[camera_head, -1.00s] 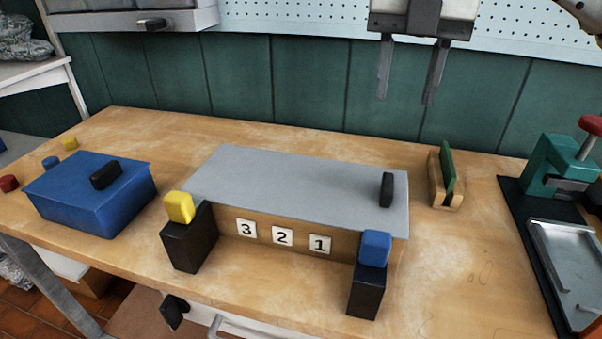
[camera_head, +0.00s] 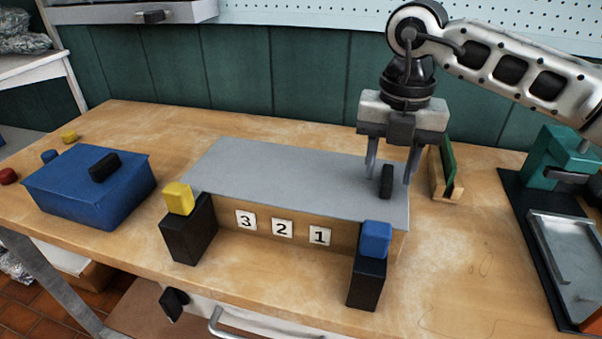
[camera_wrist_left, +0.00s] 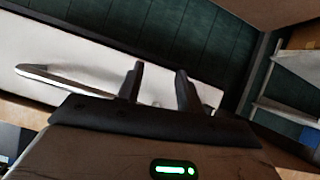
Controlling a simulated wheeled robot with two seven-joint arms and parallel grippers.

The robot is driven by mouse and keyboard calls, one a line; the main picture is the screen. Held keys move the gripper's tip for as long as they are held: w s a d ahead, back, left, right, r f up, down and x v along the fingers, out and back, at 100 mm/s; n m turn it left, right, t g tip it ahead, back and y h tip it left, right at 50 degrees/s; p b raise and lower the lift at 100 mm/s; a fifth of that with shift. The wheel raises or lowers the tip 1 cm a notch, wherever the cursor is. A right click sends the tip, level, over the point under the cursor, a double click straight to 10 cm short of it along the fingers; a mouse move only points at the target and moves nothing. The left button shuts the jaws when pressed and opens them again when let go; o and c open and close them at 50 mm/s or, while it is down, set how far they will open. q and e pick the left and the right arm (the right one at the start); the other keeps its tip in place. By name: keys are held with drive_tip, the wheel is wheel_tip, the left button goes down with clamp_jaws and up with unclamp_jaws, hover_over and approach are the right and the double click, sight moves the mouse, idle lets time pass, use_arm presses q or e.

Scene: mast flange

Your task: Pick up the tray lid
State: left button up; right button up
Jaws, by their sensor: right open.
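The tray lid (camera_head: 285,170) is a flat grey plate lying on a wooden tray (camera_head: 345,243) with white tiles 3, 2 and 1 on its front. A black upright handle (camera_head: 386,183) stands near the lid's right end. My right gripper (camera_head: 390,181) points down at the handle, open, with one finger to each side of it. I cannot tell whether a finger touches the handle or lid. My left gripper (camera_wrist_left: 160,85) shows only in the left wrist view, its fingers apart with nothing between them.
A black block with a yellow cube (camera_head: 178,198) and another with a blue cube (camera_head: 376,239) stand before the tray. A blue box (camera_head: 85,190) is at left. A wooden holder with a green plate (camera_head: 447,165) is close right of my gripper. A teal press (camera_head: 556,160) stands farther right.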

drive_tip(key=shift+f, duration=0.6)
drive_tip(key=shift+r, duration=0.1)
clamp_jaws()
